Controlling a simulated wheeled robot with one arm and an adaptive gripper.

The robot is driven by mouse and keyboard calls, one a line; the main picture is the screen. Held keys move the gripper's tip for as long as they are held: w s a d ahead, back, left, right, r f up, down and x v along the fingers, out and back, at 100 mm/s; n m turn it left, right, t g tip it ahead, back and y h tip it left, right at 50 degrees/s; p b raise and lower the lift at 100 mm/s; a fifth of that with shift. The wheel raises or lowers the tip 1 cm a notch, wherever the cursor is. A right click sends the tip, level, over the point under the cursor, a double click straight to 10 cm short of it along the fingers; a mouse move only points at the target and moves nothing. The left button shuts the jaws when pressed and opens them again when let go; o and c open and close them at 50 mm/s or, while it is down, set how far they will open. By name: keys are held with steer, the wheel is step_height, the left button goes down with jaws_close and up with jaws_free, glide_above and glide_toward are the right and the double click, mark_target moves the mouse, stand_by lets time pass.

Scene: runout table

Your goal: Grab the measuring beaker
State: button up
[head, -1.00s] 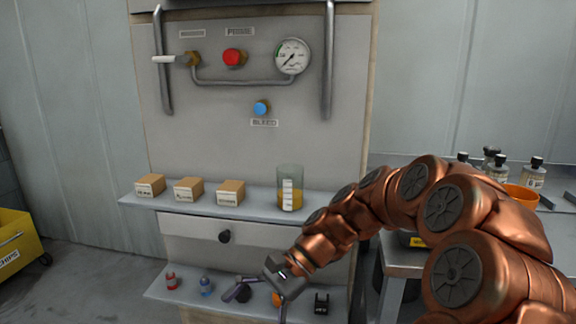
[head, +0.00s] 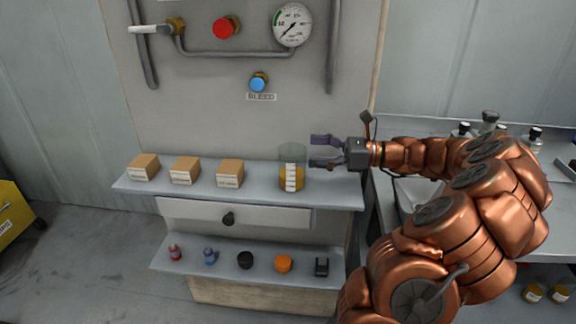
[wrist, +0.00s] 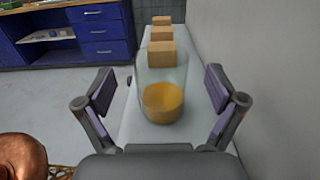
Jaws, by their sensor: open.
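The measuring beaker (head: 293,170) is a clear cylinder with a white scale and amber liquid in its lower part. It stands upright at the right part of the upper shelf (head: 335,190). My gripper (head: 318,152) is open and level beside the beaker's right side in the head view, with its fingers pointing left toward it. In the wrist view the beaker (wrist: 162,92) is straight ahead, centred between the two spread fingers of my gripper (wrist: 162,95). I cannot tell whether the fingertips reach around it; nothing is held.
Several small cardboard boxes (head: 185,170) stand left of the beaker on the shelf. The panel wall is close behind, with a blue bleed button (head: 259,82) and a gauge (head: 292,25). A drawer (head: 235,216) and a lower shelf (head: 190,262) with small items are below.

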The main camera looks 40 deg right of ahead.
mark_target(279, 149)
steer(key=shift+f+x, duration=0.2)
steer(key=shift+x, duration=2.6)
steer(key=shift+c, duration=0.4)
steer(key=c, duration=1.3)
steer(key=shift+r, duration=0.1)
